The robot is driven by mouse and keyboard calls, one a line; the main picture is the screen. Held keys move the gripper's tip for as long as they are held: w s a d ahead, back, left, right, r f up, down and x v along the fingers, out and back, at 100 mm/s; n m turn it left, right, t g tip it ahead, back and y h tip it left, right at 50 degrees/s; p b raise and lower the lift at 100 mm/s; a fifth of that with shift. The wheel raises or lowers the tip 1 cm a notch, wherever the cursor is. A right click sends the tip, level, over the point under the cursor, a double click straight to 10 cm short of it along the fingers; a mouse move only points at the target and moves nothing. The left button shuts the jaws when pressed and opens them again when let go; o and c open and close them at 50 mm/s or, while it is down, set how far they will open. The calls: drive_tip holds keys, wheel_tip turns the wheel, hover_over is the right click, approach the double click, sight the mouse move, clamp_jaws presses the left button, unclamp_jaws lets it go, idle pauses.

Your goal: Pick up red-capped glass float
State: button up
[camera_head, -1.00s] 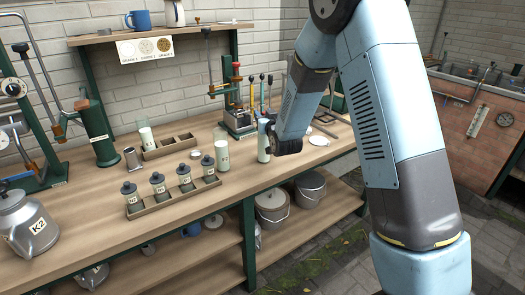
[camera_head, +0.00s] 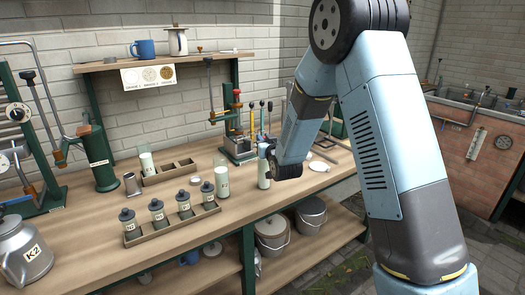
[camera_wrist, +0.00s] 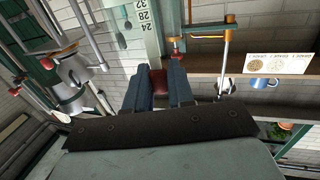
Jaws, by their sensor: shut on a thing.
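My gripper (camera_wrist: 159,92) points up in the wrist view, its two dark blue fingers closed on a small red piece, the red cap of the glass float (camera_wrist: 157,78). A pale strip with the numbers 24, 28 and 32 shows just beyond the cap; I cannot tell whether it belongs to the float. In the head view my gripper is at the bench's right part, largely hidden behind my wrist. A tall pale glass cylinder (camera_head: 263,172) stands upright on the bench beside my wrist. The float's body is not clearly visible.
A rack with several grey-capped jars (camera_head: 157,212) and another tall cylinder (camera_head: 222,184) stand left of my gripper. A green press with a red knob (camera_head: 238,143) and upright levers stand behind. A shelf (camera_head: 165,62) holds a blue mug (camera_head: 143,48). A white dish (camera_head: 319,166) lies right.

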wheel_tip(320, 180, up, 18)
drive_tip(key=shift+f, duration=0.2)
idle(0.4)
